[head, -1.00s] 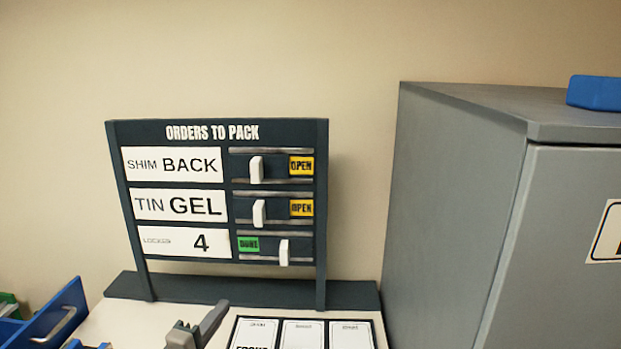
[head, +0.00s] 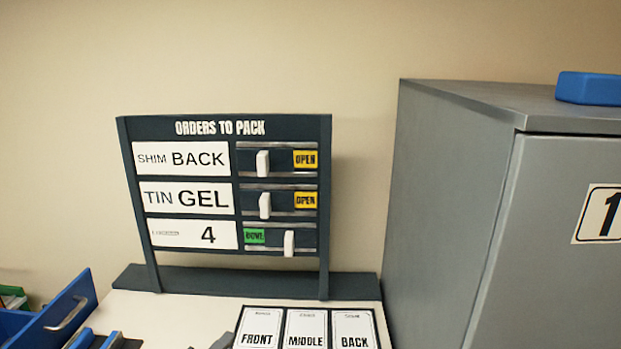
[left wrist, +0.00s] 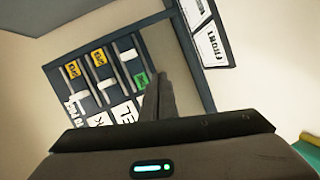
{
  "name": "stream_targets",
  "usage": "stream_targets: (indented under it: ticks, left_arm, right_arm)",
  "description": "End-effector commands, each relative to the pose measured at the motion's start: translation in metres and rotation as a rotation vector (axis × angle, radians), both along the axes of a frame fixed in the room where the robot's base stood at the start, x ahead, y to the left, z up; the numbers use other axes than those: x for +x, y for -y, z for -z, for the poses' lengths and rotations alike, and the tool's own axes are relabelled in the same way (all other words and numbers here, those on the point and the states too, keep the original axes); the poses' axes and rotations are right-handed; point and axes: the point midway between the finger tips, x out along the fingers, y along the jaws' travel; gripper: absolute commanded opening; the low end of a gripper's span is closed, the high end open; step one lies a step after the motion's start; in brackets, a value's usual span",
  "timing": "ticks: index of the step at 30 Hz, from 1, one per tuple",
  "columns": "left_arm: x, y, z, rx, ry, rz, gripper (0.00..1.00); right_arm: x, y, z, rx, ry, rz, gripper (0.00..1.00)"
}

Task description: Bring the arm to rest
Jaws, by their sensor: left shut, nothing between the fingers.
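My left gripper shows only as a grey tip (head: 221,342) at the bottom edge of the head view, just left of the white cards. In the left wrist view its fingers (left wrist: 161,96) are together with nothing between them, the order board beyond them. The dark order board (head: 228,128) reads ORDERS TO PACK and stands upright; it shows tilted in the left wrist view (left wrist: 108,90). Its SHIM BACK and TIN GEL rows show yellow OPEN tags. The bottom row, ending in 4, shows a green tag, with its white slider at the right. My right gripper is out of view.
A tall grey cabinet (head: 450,200) with a label 1 stands at the right, a blue block (head: 588,87) on top. Cards FRONT, MIDDLE and BACK (head: 306,330) lie before the board on a pale tabletop (head: 165,312). A blue drawer (head: 70,305) is at the lower left.

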Motion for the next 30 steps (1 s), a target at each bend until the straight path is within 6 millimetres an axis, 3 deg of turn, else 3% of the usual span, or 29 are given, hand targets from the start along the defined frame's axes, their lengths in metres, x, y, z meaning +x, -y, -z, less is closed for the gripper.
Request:
stream_targets:
  ticks: [8, 11, 15, 18, 24, 30]
  left_arm:
    - [-0.065, 0.008, 0.067, 0.312, -0.135, 0.105, 0.00]
    - [-0.106, 0.009, 0.100, 0.480, -0.212, 0.180, 0.00]
    - [-0.180, 0.004, 0.146, 0.745, -0.339, 0.325, 0.00]
    - [-0.227, -0.003, 0.166, 0.892, -0.412, 0.425, 0.00]
    - [-0.289, -0.014, 0.185, 1.066, -0.507, 0.570, 0.00]
    - [-0.336, -0.024, 0.193, 1.179, -0.574, 0.684, 0.00]
  right_arm:
    - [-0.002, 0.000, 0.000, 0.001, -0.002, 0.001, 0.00]
    - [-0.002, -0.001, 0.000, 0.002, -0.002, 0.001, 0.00]
    - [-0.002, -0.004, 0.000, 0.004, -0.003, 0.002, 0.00]
    - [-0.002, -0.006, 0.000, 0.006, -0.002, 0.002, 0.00]
    - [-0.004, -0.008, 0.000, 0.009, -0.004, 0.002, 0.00]
    - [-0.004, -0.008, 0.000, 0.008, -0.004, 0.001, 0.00]
